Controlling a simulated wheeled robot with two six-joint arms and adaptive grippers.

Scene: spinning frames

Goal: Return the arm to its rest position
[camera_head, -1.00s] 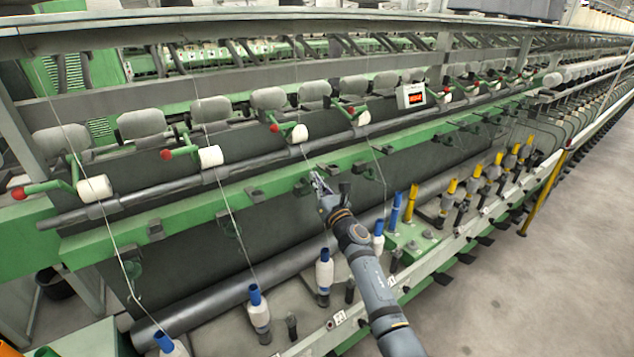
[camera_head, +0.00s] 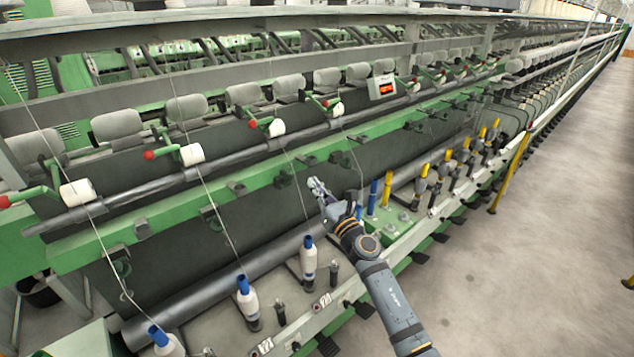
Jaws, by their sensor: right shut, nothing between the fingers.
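My right arm reaches in from the lower right. Its gripper (camera_head: 318,188) is shut and empty. It is in front of the dark lower panel of the spinning frame (camera_head: 170,262), just below the green rail (camera_head: 215,197). No bobbin or yarn shows between its fingers. A white bobbin with a blue top (camera_head: 308,258) stands on the spindle rail below and to the left of the gripper. My left gripper is not in view.
More blue-topped bobbins (camera_head: 247,300) stand at lower left. Several yellow-topped ones (camera_head: 421,184) run along the rail at right. Fine yarns (camera_head: 217,215) hang from the white rollers. A small display box (camera_head: 381,87) sits above.

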